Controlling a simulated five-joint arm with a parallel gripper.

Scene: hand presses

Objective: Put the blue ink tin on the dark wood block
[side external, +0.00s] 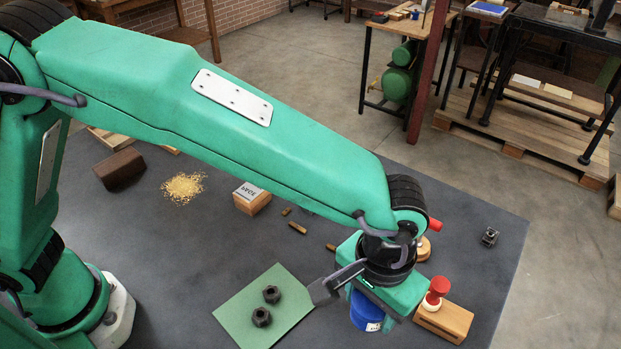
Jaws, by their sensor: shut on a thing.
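The blue ink tin (366,316) is at the lower middle of the side external view, under my wrist, with a small white label low on its side. My gripper (364,302) is shut on it, and the gripper body hides the tin's upper part. I cannot tell whether the tin touches the table. The dark wood block (119,170) lies at the far left of the dark table, well away from my gripper, with nothing on top of it.
A green mat (244,302) with two black nuts (266,306) lies left of the gripper. A wooden block (444,321) with a red-and-white stamp (436,292) stands close right. A lettered wooden block (252,197), brass pieces (297,227) and yellow shavings (184,187) lie farther back.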

